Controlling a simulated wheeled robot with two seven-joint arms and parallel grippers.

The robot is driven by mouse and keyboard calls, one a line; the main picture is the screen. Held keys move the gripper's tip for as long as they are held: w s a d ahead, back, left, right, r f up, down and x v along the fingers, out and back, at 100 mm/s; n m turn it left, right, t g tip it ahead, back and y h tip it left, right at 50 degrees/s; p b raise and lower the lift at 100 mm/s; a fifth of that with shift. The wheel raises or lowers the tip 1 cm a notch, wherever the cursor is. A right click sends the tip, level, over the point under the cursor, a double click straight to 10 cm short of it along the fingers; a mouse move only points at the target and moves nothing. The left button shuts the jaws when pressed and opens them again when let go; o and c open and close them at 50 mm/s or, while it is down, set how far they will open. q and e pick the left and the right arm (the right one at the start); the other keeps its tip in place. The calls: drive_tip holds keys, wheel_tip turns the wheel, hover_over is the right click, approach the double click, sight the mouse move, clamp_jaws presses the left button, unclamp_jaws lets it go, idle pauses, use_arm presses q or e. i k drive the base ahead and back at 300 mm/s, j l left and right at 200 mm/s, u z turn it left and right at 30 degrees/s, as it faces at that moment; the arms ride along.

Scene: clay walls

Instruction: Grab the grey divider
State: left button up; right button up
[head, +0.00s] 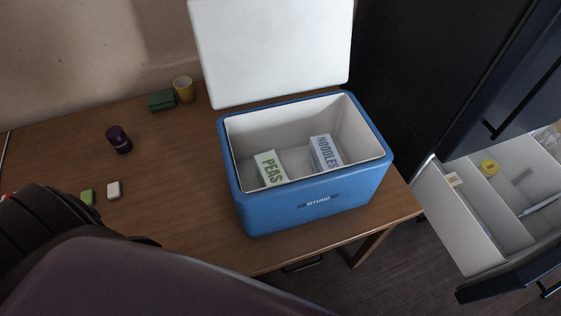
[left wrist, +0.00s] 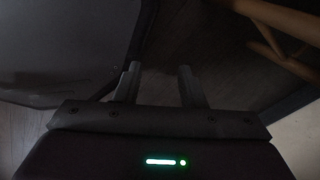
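An open white drawer (head: 451,221) juts from the dark cabinet at the right of the head view. A pale grey upright panel (head: 497,207) splits it lengthwise and looks like the divider; I cannot be sure. My left gripper (left wrist: 158,82) shows in the left wrist view, its two fingers apart with nothing between them, over dark floor. Neither gripper shows in the head view, where my own dark arm parts fill the lower left. My right gripper is out of view.
A blue cooler (head: 312,207) with its lid up holds a peas box (head: 270,168) and a noodles box (head: 325,152) on the wooden table (head: 190,215). A yellow round item (head: 489,167) lies in the drawer.

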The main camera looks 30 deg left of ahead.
sight(531, 210)
drive_tip(key=i+l, duration=0.1)
drive_tip(key=l, duration=1)
drive_tip(key=i+l, duration=0.15)
drive_tip(key=l, duration=0.4)
